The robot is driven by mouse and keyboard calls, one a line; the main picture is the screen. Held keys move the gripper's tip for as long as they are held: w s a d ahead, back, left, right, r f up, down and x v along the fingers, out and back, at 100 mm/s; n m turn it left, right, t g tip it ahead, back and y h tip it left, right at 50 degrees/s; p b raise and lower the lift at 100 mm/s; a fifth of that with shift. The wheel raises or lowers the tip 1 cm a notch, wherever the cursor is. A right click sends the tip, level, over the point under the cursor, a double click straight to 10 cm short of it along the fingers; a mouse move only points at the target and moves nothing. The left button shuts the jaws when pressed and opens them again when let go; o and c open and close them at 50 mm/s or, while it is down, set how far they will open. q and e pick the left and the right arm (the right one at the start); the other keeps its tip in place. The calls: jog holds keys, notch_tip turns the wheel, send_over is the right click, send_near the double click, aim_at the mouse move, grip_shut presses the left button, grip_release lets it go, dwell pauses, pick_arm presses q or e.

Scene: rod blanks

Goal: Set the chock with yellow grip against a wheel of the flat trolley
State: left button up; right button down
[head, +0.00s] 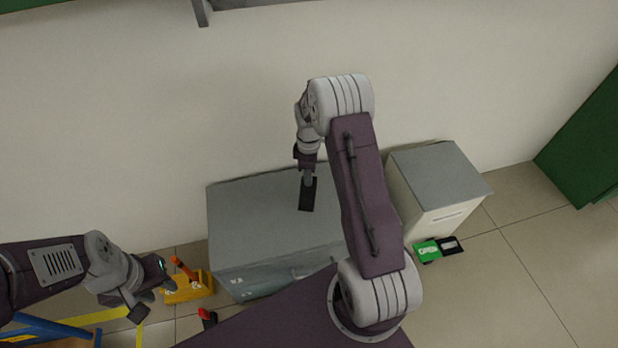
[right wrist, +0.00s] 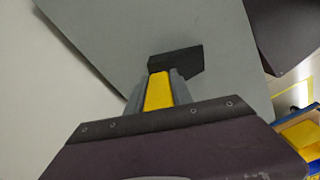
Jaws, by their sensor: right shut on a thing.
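The chock with yellow grip shows as a black block (head: 307,196) in the head view. Its black body (right wrist: 178,60) and yellow grip (right wrist: 158,92) show in the right wrist view. My right gripper (head: 307,178) is shut on the yellow grip, and the chock is over the grey cabinet top; I cannot tell whether it touches it. My left gripper (head: 152,299) is open and empty at the lower left. I cannot make out the flat trolley or its wheels for certain; a blue bar (head: 45,326) shows at the lower left edge.
The grey cabinet (head: 250,215) stands against the wall. A yellow block with an orange handle (head: 188,288) and a red-handled black thing (head: 207,318) are on the floor. A white drawer unit (head: 432,200) stands right, with green and black items (head: 428,251) before it. Floor at right is clear.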

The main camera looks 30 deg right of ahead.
jog(key=s+d+r+p, duration=0.3)
jog(key=s+d+r, duration=0.1)
jog(key=s+r, duration=0.4)
jog(key=s, duration=0.2)
jog(key=shift+s+d+p, duration=0.35)
jog(key=shift+r, duration=0.1)
jog(key=w+a+r+m, duration=0.1)
jog(key=w+a+r, duration=0.1)
jog(key=a+r, duration=0.35)
jog(key=w+a+r+m, duration=0.2)
jog(key=w+a+r, duration=0.1)
jog(key=a, duration=0.6)
jog(key=s+r+m+p, duration=0.4)
jog(key=r+m+p, duration=0.3)
jog(key=r+p, duration=1)
jog(key=p, duration=0.6)
jog(key=shift+a+m+p, duration=0.15)
jog(key=shift+m+p, duration=0.2)
jog(key=shift+m, duration=0.05)
jog(key=shift+s+r, duration=0.1)
jog(key=shift+r, duration=0.05)
